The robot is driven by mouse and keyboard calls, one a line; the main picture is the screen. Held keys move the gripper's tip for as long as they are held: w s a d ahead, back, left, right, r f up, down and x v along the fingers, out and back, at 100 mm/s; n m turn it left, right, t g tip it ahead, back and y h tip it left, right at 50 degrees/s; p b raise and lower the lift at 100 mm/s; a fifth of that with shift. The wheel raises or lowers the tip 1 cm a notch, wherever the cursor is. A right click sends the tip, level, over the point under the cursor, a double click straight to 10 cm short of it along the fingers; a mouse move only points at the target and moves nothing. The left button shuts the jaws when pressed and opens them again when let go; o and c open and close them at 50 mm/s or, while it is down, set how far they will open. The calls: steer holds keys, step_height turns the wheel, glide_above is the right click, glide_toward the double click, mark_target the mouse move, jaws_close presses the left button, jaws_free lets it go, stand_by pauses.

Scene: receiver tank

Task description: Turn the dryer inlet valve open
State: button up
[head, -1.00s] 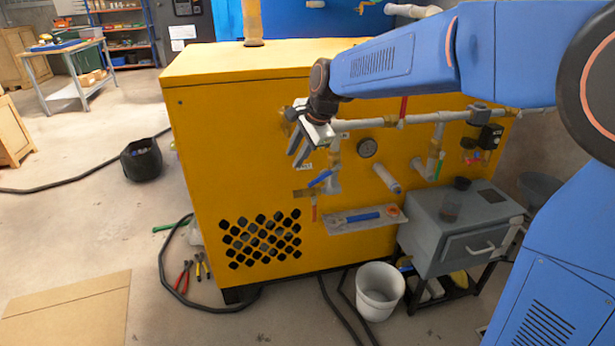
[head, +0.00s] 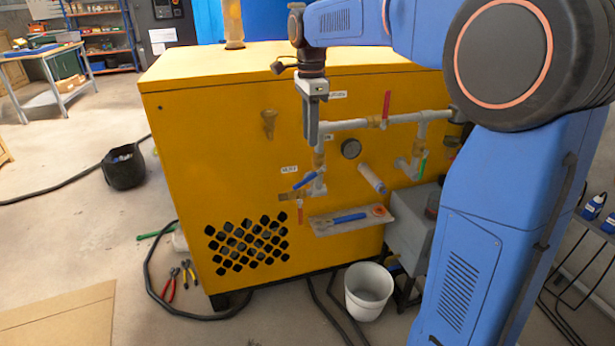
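The yellow dryer cabinet (head: 215,160) carries grey pipework (head: 345,125) with several lever valves. A red lever (head: 386,105) stands upright on the upper pipe. A green lever (head: 423,162) is at the right. The labels are too small to read, so I cannot tell which valve is the dryer inlet. My gripper (head: 311,138) points down in front of the panel, left of the red lever and above the blue one. Its fingers overlap, hiding any gap.
A tool ledge (head: 350,221) juts from the panel below the valves. A pressure gauge (head: 351,149) and a pipe stub (head: 371,178) sit beside the pipes. A white bucket (head: 368,290), hoses and pliers (head: 171,288) are on the floor. A grey box (head: 410,225) stands partly behind my arm.

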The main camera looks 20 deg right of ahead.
mark_target(310, 176)
step_height(310, 176, down, 14)
steer(key=shift+f, duration=0.15)
stand_by(0.3)
jaws_close()
stand_by(1.5)
